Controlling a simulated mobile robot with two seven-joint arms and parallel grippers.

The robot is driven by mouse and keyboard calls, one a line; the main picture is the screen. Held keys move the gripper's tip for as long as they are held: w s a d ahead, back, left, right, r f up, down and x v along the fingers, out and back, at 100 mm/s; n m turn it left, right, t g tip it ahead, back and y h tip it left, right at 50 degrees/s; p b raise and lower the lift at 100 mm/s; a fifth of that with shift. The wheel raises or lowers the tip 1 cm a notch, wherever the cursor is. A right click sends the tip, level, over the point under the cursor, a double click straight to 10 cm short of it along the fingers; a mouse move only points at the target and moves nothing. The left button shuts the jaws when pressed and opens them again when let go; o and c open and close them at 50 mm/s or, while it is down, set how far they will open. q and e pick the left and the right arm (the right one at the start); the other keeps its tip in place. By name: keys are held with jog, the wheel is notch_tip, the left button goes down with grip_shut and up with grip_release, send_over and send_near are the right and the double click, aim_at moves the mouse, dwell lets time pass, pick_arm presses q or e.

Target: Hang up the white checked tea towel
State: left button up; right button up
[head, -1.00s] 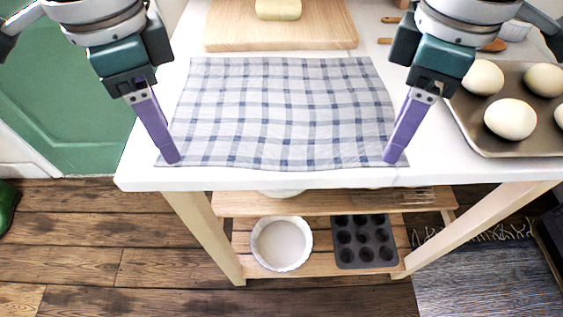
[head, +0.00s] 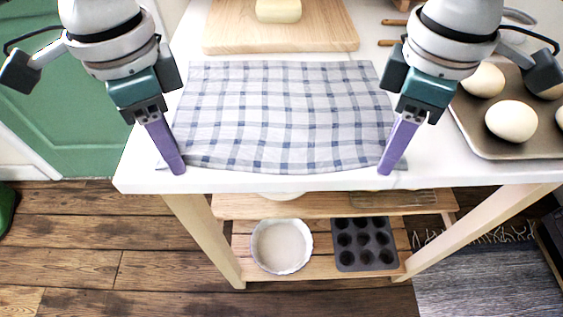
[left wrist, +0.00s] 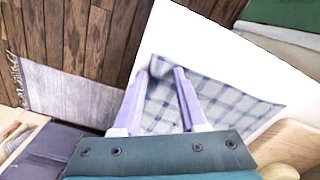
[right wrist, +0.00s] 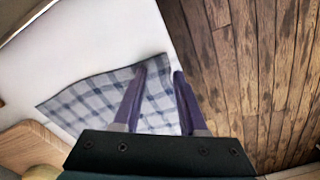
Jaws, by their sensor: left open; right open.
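The white tea towel with blue-grey checks (head: 285,115) lies spread on the white worktop, its near edge along the worktop's front edge. My left gripper (head: 180,170) is at the towel's near left corner, fingers pointing down. My right gripper (head: 385,170) is at the near right corner. In the left wrist view the fingers (left wrist: 163,72) stand apart with towel (left wrist: 225,95) between and beside them. In the right wrist view the fingers (right wrist: 159,72) are also apart, with towel (right wrist: 85,100) between and beside them. The near edge looks slightly rumpled by both fingers. No hanging place is visible.
A baking tray (head: 480,140) with several pale round buns stands at the right. A lower shelf holds a white dish (head: 281,246) and a muffin tin (head: 364,244).

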pick_arm(q)
jog(key=c, duration=0.6)
pick_arm(e)
jog(key=c, duration=0.6)
pick_arm(q)
grip_shut()
pick_arm(e)
grip_shut()
pick_arm(q)
jog(key=shift+s, duration=0.1)
